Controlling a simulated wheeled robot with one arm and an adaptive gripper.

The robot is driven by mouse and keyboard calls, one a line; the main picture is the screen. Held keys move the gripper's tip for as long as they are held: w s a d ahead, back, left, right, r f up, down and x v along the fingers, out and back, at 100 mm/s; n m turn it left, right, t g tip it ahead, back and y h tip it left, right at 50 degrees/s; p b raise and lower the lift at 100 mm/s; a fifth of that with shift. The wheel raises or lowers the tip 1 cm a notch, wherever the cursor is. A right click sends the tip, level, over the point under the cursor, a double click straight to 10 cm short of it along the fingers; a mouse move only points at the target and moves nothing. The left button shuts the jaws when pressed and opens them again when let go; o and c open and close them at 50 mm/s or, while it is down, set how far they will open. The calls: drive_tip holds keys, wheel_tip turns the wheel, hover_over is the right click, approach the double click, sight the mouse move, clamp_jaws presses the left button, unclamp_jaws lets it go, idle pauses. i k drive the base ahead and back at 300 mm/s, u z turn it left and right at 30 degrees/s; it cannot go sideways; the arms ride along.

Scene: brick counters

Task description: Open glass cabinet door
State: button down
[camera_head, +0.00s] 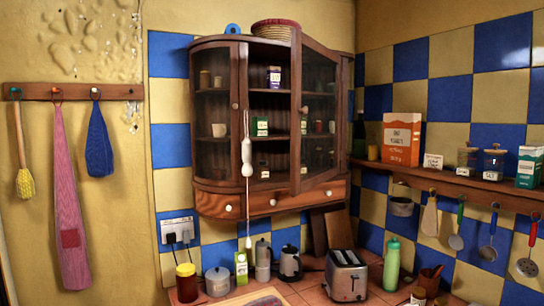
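A wooden wall cabinet (272,200) with glass doors hangs on the tiled wall in the middle of the view. Its right glass door (318,115) stands partly swung out toward me, with its free edge on the left and a small round knob (305,110) on that edge. The middle shelves behind that edge are uncovered. The left glass section (213,115) looks closed and has a knob (235,106) on its right edge. Small boxes, jars and a cup show inside. My gripper is not in view.
A white cord with a pull (247,158) hangs before the cabinet. Below stand a toaster (346,275), a green bottle (391,265), a kettle (290,263) and jars. A shelf (465,182) with hanging utensils runs along the right wall. A basket (274,30) sits on top.

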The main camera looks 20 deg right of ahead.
sight(299, 39)
drive_tip(key=u, duration=0.65)
drive_tip(key=i, duration=1.15)
drive_tip(key=u, duration=0.75)
